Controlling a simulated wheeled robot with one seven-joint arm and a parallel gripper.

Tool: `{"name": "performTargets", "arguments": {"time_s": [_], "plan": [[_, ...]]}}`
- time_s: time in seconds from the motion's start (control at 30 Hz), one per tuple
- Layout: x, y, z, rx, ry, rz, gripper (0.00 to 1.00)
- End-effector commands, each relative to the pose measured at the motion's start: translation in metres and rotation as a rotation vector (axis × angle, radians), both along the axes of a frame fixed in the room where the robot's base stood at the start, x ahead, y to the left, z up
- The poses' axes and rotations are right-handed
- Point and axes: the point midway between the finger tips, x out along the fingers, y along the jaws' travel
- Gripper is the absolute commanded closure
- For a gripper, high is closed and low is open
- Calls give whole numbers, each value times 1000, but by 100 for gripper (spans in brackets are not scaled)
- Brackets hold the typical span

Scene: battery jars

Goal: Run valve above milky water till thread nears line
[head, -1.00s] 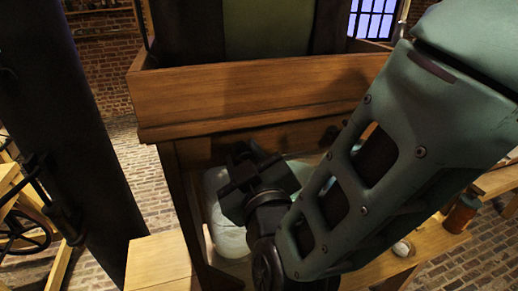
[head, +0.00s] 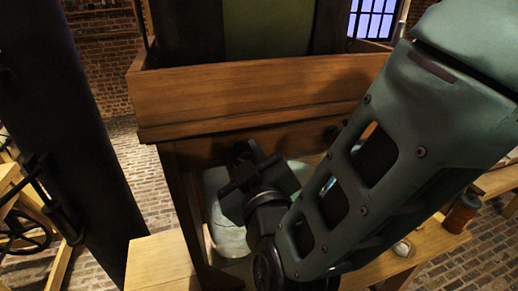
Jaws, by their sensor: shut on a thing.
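My dark gripper (head: 248,165) is under the front board of the wooden trough, in front of and above a pale glass jar. It is shut on a small dark part that looks like the valve, mostly hidden by the jaws. The jar (head: 228,238) stands below in the wooden frame, with cloudy whitish contents; my gripper and wrist cover much of it. I cannot make out a thread, a line or a stream of liquid.
The wooden trough (head: 250,95) spans the space above. A dark knob (head: 331,133) shows under it on the right. A brown jar (head: 461,214) and a small white item (head: 402,248) sit on the right bench. A dark column (head: 75,130) stands at left.

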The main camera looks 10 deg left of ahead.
Motion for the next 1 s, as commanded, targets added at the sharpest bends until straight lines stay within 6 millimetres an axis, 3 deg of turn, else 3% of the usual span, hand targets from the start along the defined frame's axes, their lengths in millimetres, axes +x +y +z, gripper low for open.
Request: {"name": "performTargets", "arguments": {"time_s": [0.47,1.0], "plan": [[-1,0,-2,10,9,1,88],[0,0,-5,438,267,0,88]]}}
